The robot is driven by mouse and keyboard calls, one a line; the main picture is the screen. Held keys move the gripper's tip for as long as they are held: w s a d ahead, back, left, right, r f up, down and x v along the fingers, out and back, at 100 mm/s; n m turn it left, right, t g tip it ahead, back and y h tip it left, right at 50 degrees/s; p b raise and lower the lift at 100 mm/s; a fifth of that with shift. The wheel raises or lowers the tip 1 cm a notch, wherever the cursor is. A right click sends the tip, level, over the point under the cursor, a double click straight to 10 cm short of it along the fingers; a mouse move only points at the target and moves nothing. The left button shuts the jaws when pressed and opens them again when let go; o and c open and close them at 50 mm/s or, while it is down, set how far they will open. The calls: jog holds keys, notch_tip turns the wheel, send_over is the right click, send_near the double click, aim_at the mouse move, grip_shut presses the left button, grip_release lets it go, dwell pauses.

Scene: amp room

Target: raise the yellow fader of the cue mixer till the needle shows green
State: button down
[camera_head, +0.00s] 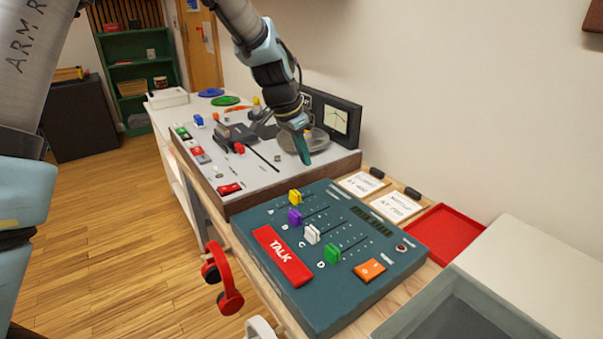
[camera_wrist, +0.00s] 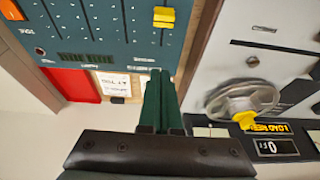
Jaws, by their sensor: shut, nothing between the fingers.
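The cue mixer (camera_head: 345,290) is a teal panel with a column of coloured faders. Its yellow fader (camera_head: 295,196) sits toward the left end of its slot, beside the big red TALK button. The yellow fader also shows at the top of the wrist view (camera_wrist: 164,17). My gripper (camera_head: 305,158) is shut and empty, its green fingers pointing down above the right part of the grey console, apart from the yellow fader. In the wrist view its fingertips (camera_wrist: 156,74) hide part of the mixer's edge. A needle meter (camera_head: 336,118) stands behind; its reading is too small to tell.
Purple (camera_head: 295,216), white (camera_head: 312,234) and green (camera_head: 332,254) faders stand near the yellow one. The grey console (camera_head: 215,170) with knobs and a round metal dish adjoins the mixer. Cards and a red tray (camera_head: 443,235) lie behind. Red headphones (camera_head: 225,285) hang at the front.

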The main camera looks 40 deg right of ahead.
aim_at(295, 197)
jog(key=p+x, duration=0.2)
jog(key=x, duration=0.6)
jog(key=shift+f, duration=0.55)
jog(key=a+p, duration=0.1)
jog(key=a, duration=0.1)
jog(key=shift+a+r, duration=0.15)
jog(key=shift+a, duration=0.65)
jog(key=shift+w+a+f, duration=0.1)
jog(key=shift+f, duration=0.1)
